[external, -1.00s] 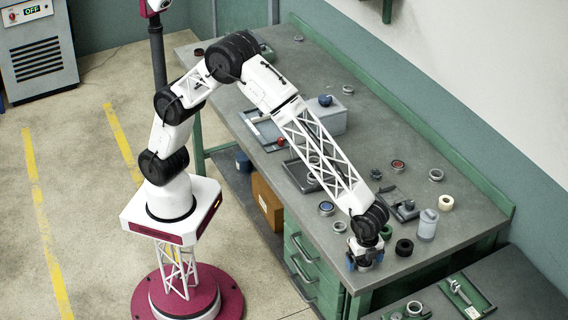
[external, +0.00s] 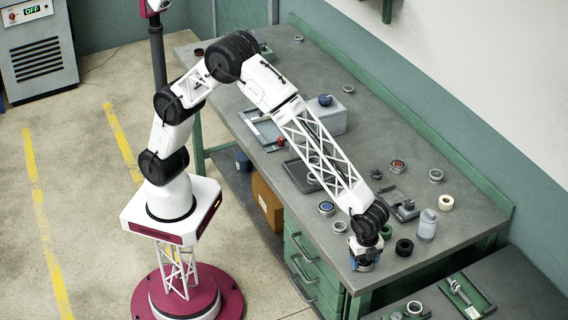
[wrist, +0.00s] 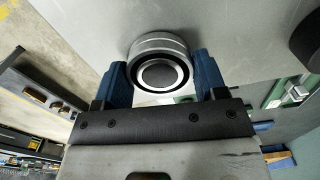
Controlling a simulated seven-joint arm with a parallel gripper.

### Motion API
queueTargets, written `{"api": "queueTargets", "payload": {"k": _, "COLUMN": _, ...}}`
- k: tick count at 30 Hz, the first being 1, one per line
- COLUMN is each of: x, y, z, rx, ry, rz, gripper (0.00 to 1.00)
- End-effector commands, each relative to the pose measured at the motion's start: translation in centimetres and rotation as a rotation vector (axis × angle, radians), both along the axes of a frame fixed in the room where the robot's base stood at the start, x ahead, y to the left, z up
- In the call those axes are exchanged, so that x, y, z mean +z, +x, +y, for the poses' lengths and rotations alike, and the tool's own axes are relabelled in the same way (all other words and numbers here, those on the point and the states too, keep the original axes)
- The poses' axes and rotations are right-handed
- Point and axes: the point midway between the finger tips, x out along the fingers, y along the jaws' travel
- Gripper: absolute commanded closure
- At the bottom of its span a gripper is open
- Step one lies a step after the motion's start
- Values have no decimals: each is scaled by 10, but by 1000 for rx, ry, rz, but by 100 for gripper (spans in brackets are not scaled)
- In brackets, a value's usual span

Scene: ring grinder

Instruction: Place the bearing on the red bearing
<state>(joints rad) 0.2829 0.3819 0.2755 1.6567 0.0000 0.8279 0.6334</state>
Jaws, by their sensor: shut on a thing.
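My gripper (external: 364,263) is low over the near right edge of the workbench, its blue fingers pointing down. In the wrist view my gripper (wrist: 160,66) is shut on a silver bearing (wrist: 158,45) with a dark ring and grey centre, one finger on each side. I cannot tell whether this bearing touches the bench. In the external view it is mostly hidden by the fingers. The red bearing (external: 398,166), a metal ring with a red centre, lies flat on the bench, farther back and to the right of my gripper.
Between them lie a grey clamp-like tool (external: 405,208) and a green ring (external: 386,230). A blue-centred bearing (external: 326,208) and a plain ring (external: 339,227) lie left.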

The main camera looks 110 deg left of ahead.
Motion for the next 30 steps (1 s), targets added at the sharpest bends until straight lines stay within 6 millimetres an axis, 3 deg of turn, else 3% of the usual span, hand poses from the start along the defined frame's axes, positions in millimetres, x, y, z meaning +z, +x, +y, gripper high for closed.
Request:
{"api": "queueTargets", "payload": {"k": 11, "x": 35, "y": -2, "z": 1, "rx": 0, "ry": -1, "rz": -2, "gripper": 71}}
{"api": "queueTargets", "payload": {"k": 30, "x": 42, "y": -93, "z": 26, "rx": 0, "ry": 0, "rz": -1, "gripper": 71}}
